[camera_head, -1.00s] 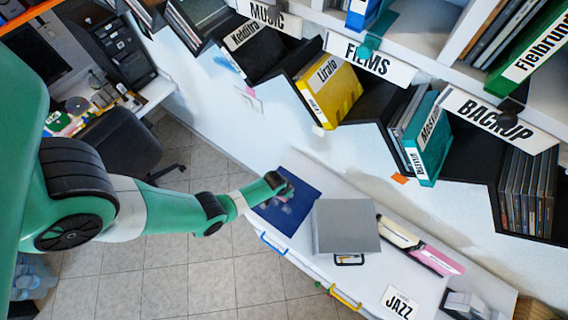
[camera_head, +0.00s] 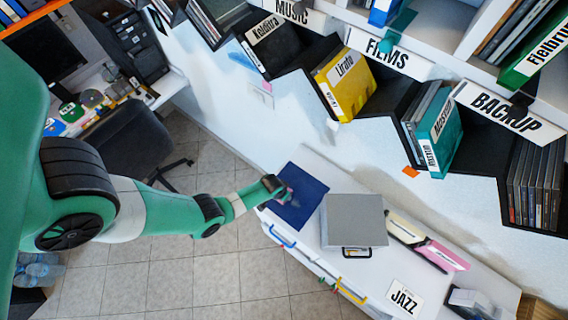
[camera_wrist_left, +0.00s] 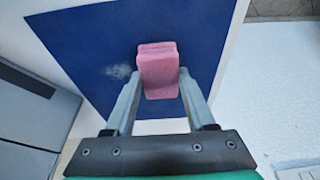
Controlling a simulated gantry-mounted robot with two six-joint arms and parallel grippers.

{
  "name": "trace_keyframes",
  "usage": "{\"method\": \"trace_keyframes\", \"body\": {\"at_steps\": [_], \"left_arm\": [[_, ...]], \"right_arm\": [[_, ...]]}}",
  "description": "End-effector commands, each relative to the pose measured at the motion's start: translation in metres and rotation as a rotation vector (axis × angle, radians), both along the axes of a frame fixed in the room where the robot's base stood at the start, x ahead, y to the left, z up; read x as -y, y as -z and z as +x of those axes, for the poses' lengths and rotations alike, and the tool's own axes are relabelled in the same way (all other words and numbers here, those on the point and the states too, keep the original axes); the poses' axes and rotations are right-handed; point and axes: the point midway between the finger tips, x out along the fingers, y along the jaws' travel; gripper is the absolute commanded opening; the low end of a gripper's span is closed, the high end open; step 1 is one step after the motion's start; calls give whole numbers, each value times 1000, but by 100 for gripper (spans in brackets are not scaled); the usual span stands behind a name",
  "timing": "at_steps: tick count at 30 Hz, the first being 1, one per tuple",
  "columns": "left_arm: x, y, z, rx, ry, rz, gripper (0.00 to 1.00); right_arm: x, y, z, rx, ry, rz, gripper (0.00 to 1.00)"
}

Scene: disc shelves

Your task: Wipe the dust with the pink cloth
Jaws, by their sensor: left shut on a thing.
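The pink cloth (camera_wrist_left: 158,62) is a small folded block in the left wrist view. My left gripper (camera_wrist_left: 160,82) is shut on it, one finger on each side. The cloth is over a dark blue mat (camera_wrist_left: 85,35), and I cannot tell if it touches. A pale, whitish dust patch (camera_wrist_left: 118,71) lies on the mat just left of the cloth. In the head view, my left gripper (camera_head: 281,190) is at the left side of the blue mat (camera_head: 310,190), with only a bit of pink showing. My right gripper is not in view.
A grey box (camera_head: 353,220) stands right of the mat on the white counter (camera_head: 365,270). Beyond it are a beige and a pink holder (camera_head: 443,256) and a JAZZ sign (camera_head: 404,298). Disc shelves (camera_head: 430,85) run along the back. A dark chair (camera_head: 130,140) stands at left.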

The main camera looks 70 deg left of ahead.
Motion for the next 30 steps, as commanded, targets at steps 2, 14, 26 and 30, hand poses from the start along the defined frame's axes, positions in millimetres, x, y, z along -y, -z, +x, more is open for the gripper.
{"method": "trace_keyframes", "body": {"at_steps": [2,14,26,30], "left_arm": [[2,-5,-2,-3,1,-2,3],[4,-56,0,0,8,-2,3],[6,-86,2,0,14,-2,3],[6,-86,2,0,14,-2,3]], "right_arm": [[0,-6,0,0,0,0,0],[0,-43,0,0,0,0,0],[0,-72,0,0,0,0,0],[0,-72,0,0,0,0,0]]}}
